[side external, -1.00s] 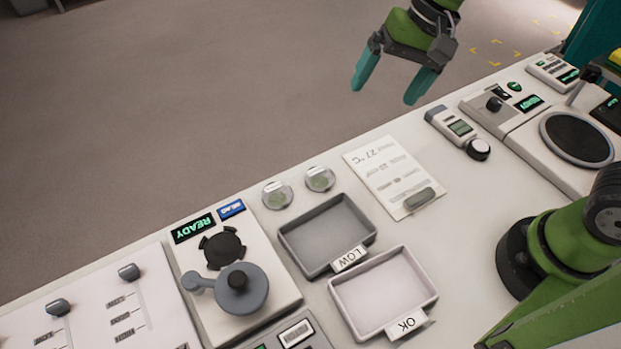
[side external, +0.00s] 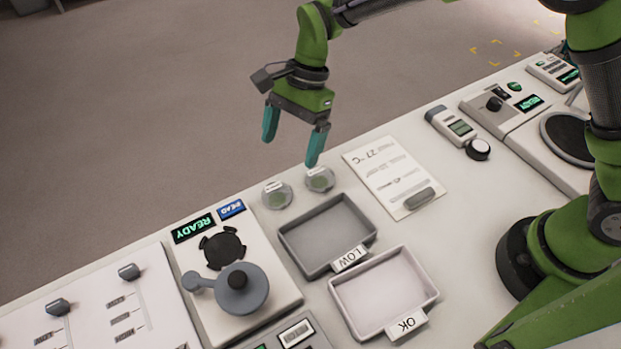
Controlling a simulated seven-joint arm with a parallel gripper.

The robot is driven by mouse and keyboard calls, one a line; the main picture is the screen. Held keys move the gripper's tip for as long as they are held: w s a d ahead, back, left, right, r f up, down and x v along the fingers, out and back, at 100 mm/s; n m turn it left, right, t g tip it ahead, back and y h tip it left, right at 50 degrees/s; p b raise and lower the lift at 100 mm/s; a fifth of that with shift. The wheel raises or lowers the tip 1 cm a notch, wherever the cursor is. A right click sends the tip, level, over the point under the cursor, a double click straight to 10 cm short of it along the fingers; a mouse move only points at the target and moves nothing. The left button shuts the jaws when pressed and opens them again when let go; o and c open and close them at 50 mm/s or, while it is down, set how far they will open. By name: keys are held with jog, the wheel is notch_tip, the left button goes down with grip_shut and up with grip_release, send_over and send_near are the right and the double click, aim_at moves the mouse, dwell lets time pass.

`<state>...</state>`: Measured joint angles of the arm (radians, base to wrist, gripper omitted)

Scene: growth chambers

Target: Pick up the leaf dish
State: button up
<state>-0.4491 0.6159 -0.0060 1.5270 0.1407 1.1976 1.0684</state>
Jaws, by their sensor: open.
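The left dish (side external: 277,196) and the right dish (side external: 319,181) each carry a small white label too small to read. I cannot tell which is the leaf dish. My gripper (side external: 291,150) is open and empty, with teal fingers pointing down. It is above and behind the dishes. In the picture its right fingertip slightly overlaps the top of the right dish; contact cannot be told.
A grey LOW tray (side external: 289,234) and a white OK tray (side external: 341,305) are empty. A device with a READY display (side external: 193,228) and a round holder stands left. A printed sheet (side external: 372,163), a handheld meter (side external: 450,124) and a round-plate instrument (side external: 512,104) are to the right.

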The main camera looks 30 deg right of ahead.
aim_at(277, 193)
jog(key=x, duration=0.4)
jog(key=shift+a+f, duration=0.15)
jog(key=shift+f, duration=0.2)
jog(key=shift+a+x, duration=0.2)
jog(key=shift+x, duration=2.4)
jog(key=shift+r, duration=0.1)
jog(key=c, duration=1.1)
